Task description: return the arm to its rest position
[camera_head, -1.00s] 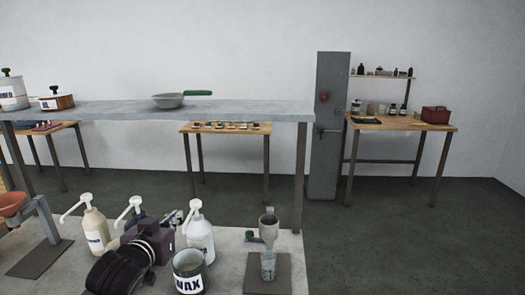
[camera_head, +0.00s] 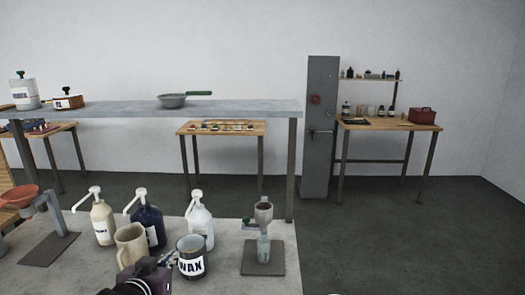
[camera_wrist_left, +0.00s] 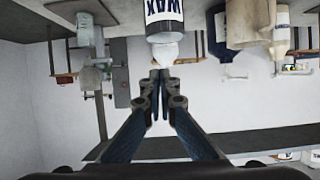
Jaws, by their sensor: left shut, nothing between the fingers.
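My left gripper (camera_head: 163,264) shows at the bottom edge of the head view, low in front of a beige mug and the dark WAX tin (camera_head: 191,262). Most of my left arm is cut off below the frame. In the left wrist view, which is upside down, the two fingers (camera_wrist_left: 160,76) are together with nothing between them. The WAX tin (camera_wrist_left: 164,22) shows just beyond the fingertips there, apart from them as far as I can tell. My right gripper is in neither view.
The near bench (camera_head: 215,280) holds pump bottles (camera_head: 148,226), the beige mug (camera_head: 130,245), a funnel stand (camera_head: 263,258) and an orange funnel (camera_head: 20,195). Open floor (camera_head: 400,240) lies to the right.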

